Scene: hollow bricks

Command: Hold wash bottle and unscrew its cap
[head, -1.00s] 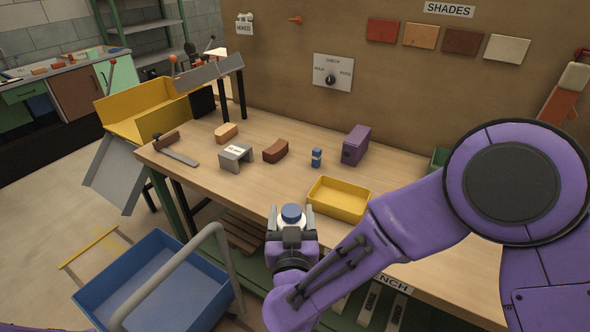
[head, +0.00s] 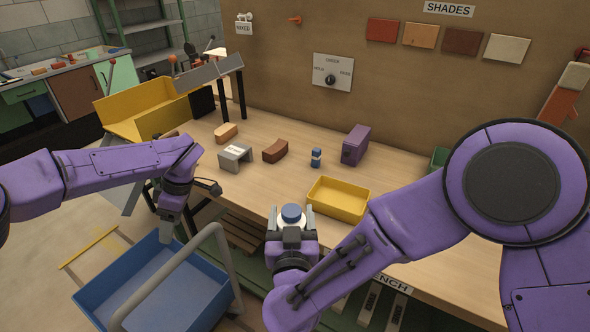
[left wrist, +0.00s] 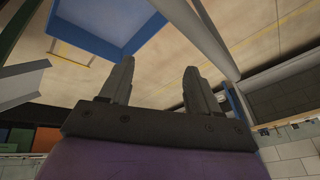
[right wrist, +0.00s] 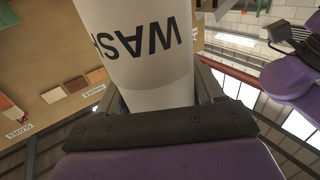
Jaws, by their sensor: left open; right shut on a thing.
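The wash bottle (right wrist: 150,70) is white with the dark letters WASH in the right wrist view. In the head view only its top shows, with a blue cap (head: 291,213) in place on it. My right gripper (head: 291,222) is shut around the bottle and holds it in front of the workbench edge, cap up. My left gripper (head: 168,232) is to the left of the bottle, above the blue cart and apart from the cap. In the left wrist view (left wrist: 154,75) its two fingers stand apart with nothing between them.
A blue cart (head: 140,290) with a grey handle (head: 215,255) stands below my left gripper.

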